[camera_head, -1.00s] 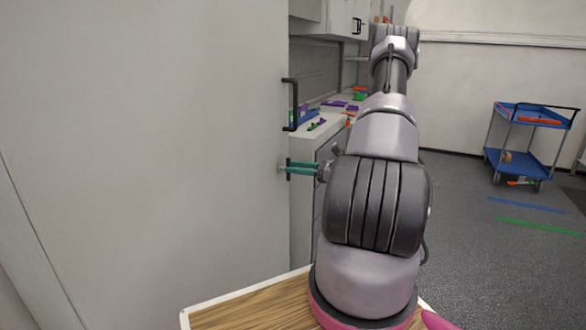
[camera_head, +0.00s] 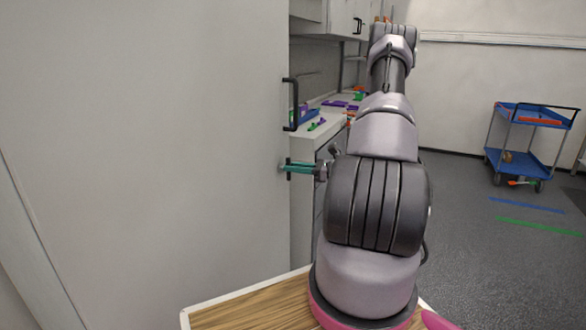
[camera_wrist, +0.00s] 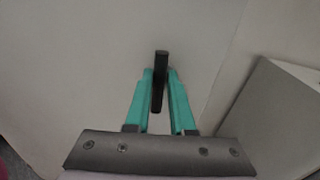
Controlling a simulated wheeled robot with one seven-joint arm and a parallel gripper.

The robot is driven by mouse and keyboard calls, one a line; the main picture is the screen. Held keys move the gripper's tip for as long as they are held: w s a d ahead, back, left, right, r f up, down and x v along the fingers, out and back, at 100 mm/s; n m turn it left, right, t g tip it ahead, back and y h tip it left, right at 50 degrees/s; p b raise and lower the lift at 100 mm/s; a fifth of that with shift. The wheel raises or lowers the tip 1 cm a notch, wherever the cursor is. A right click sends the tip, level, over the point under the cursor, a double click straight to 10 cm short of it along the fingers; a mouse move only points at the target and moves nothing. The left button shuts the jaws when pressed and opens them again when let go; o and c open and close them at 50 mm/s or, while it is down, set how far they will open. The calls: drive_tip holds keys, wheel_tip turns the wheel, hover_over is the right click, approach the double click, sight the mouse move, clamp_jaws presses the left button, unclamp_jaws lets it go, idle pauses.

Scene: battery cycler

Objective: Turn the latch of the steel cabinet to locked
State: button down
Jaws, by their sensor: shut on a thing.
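The steel cabinet (camera_head: 150,150) fills the left of the head view as a large pale grey door, shut as far as I can see. Its latch is a small dark bar, low near the door's right edge in the head view (camera_head: 289,170). In the wrist view the black latch bar (camera_wrist: 160,75) stands between two teal fingers. My gripper (camera_head: 292,167) is shut on the latch, and its fingertips are close to the door face. The wrist view shows the fingers (camera_wrist: 160,85) on either side of the bar, which looks nearly upright there with a slight tilt.
A black door handle (camera_head: 291,104) sits above the latch. A white counter (camera_head: 325,130) with small coloured items stands behind the cabinet's edge. A blue trolley (camera_head: 520,155) stands far right on open grey floor. A wooden surface (camera_head: 245,305) lies below my arm.

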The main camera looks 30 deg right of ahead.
drive_tip(key=n+h, duration=0.1)
drive_tip(key=n, duration=0.2)
drive_tip(key=n+h, duration=0.1)
drive_tip(key=n, duration=0.3)
drive_tip(key=a+n, duration=0.1)
drive_tip(key=n, duration=0.3)
drive_tip(key=shift+s+f+h, duration=0.2)
drive_tip(key=shift+s+h, duration=0.2)
drive_tip(key=shift+f+n+t+h, duration=0.15)
drive_tip(key=shift+n+t+h, duration=0.25)
drive_tip(key=shift+n, duration=1.6)
drive_tip(key=c, duration=0.8)
unclamp_jaws()
drive_tip(key=v, duration=1.1)
drive_tip(key=shift+a, duration=0.1)
